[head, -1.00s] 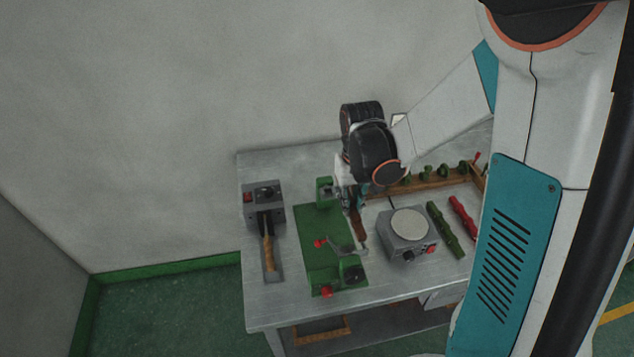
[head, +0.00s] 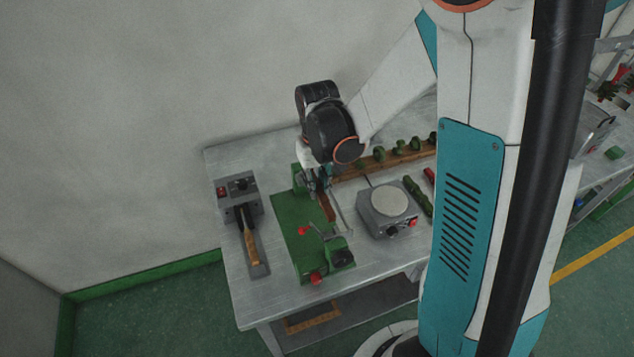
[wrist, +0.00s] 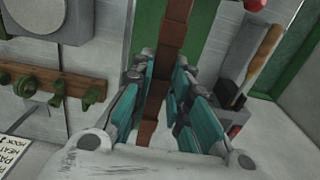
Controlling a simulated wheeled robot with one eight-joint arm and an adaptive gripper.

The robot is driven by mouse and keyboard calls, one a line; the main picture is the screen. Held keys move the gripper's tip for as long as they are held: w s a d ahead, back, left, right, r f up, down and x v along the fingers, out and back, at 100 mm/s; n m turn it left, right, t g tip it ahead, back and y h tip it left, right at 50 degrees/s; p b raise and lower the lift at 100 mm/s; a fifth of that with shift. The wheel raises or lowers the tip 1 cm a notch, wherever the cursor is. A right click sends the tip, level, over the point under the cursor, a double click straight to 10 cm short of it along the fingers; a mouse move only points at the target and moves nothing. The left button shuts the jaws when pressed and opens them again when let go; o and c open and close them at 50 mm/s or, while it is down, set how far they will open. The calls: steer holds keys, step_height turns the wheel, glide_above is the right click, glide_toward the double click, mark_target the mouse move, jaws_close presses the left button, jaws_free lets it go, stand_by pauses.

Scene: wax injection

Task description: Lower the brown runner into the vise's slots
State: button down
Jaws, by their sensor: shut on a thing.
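The brown runner (head: 326,207) is a long dark bar. In the wrist view the runner (wrist: 172,40) runs lengthwise between the teal finger pads. My gripper (head: 319,182) is shut on it; the gripper also shows in the wrist view (wrist: 161,72). The green vise (head: 288,218) stands on the table, with a block at its back and front ends and red knobs near the front. The runner is over or beside the vise's right side; its height above the bed is hard to tell. The slots cannot be made out, and my wrist hides part of the back block.
A grey soldering-type unit (head: 238,190) with a wood-handled tool is left of the vise. A grey hotplate-like device (head: 388,212) is close on the right. A wooden rack (head: 385,160) with green pieces runs along the back. A green bar (head: 417,196) lies farther right.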

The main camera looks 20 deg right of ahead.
mark_target(318, 185)
steer(key=shift+f+b, duration=1.7)
steer(key=shift+f, duration=0.5)
steer(key=shift+f+b, duration=1.5)
steer(key=shift+b, duration=0.35)
steer(key=c, duration=1.4)
jaws_free()
steer(key=shift+c, duration=0.2)
step_height(318, 185, up, 12)
steer(key=shift+s, duration=0.1)
